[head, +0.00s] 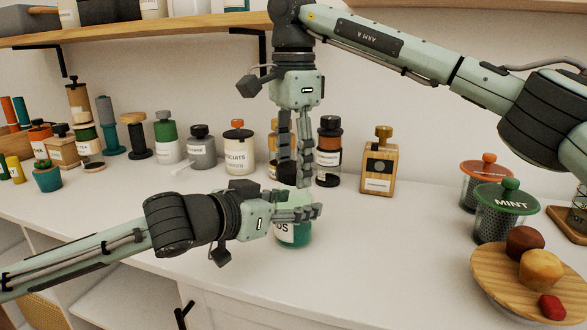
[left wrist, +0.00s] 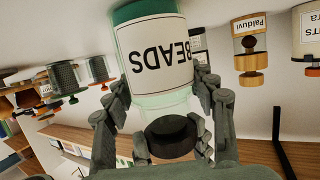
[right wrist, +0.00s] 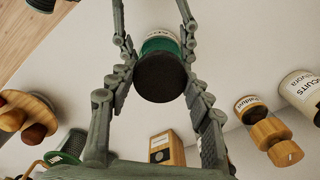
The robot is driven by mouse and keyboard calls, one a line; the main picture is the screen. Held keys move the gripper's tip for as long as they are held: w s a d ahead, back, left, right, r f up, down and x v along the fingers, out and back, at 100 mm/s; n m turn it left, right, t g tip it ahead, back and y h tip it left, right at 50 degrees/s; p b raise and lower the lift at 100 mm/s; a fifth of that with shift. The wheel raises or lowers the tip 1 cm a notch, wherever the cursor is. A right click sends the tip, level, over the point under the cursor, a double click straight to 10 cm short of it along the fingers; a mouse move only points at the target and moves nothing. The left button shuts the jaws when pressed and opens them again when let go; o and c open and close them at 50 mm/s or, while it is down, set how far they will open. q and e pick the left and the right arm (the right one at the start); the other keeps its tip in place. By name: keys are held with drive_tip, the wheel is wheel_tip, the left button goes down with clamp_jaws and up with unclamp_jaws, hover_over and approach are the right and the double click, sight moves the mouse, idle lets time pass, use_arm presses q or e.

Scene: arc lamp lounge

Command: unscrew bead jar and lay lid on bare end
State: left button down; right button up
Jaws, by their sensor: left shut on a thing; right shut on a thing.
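The bead jar (head: 296,236) stands on the white counter, with a clear upper part and teal contents. In the left wrist view the jar (left wrist: 152,55) appears upside down, its BEADS label readable. My left gripper (head: 314,208) is shut around the jar's upper body from the left. The dark round lid (left wrist: 170,136) is at the jar's mouth; it also shows in the right wrist view (right wrist: 161,78). My right gripper (head: 295,180) points straight down above the jar, its fingers shut on the lid's sides. I cannot tell whether the lid is still threaded on.
Green MINT (head: 496,212) and orange-lidded (head: 481,182) canisters stand at right, behind a round wooden board (head: 492,285) with baked items. A row of jars, including a cream biscuit jar (head: 239,150) and a wooden-topped box (head: 379,170), lines the back. The front counter right of the jar is clear.

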sight(294, 167)
drive_tip(key=shift+r, duration=0.2)
drive_tip(key=shift+r, duration=2)
use_arm(q)
drive_tip(key=shift+c, duration=2.3)
unclamp_jaws()
drive_tip(key=shift+a, duration=0.1)
